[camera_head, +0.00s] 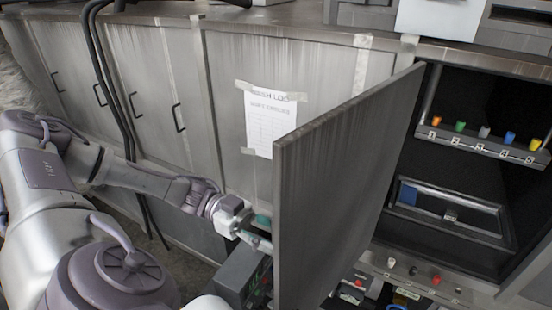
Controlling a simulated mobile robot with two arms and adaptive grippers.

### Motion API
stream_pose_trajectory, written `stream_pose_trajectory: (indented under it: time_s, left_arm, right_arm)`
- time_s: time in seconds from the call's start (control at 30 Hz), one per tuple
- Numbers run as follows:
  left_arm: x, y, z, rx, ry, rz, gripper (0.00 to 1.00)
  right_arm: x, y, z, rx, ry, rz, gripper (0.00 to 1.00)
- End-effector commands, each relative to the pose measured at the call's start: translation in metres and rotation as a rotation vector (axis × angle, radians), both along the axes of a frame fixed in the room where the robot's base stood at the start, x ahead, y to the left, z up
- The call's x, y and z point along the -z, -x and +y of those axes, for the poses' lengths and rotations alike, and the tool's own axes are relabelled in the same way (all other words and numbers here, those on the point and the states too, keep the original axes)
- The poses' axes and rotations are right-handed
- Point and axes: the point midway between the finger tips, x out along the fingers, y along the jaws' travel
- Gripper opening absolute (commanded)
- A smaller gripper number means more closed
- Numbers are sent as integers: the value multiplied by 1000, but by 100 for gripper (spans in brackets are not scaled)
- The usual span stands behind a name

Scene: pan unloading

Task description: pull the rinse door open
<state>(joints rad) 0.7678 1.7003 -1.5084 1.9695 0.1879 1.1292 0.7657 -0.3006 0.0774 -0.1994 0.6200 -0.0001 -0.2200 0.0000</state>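A large grey hinged door panel (335,195) stands swung out from the cabinet, with the dark compartment (425,130) behind it exposed. No label on it is readable, and its handle is not visible. My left arm comes in from the left, and its gripper (262,232) is at the near edge of the door, on the side facing the other cupboards. The fingertips are small and partly hidden by the door, so I cannot tell whether they touch it or are shut. My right gripper is not in view.
Inside the compartment are a shelf with several coloured knobs (485,140) and a framed panel (450,213). Closed cupboards (155,90) with black handles line the left, and a paper log sheet (271,123) is taped there. Black cables (108,85) hang in front. A grey box (243,272) sits low beside the door.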

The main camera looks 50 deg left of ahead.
Motion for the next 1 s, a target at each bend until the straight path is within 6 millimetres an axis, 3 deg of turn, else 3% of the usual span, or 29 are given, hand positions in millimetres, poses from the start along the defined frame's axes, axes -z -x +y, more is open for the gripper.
stream_pose_trajectory:
  time_s: [0.23, 0.37, 0.8, 1.0]
  left_arm:
    - [0, 0, 1, -1, -1, 0, 37]
    - [1, 2, 12, -3, -3, 2, 37]
    - [1, 23, 96, -4, -4, 1, 37]
    - [0, 28, 115, -1, 0, 0, 37]
  right_arm:
    - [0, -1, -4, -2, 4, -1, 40]
    - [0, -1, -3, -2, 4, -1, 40]
    - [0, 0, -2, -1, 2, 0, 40]
    - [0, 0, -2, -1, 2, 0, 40]
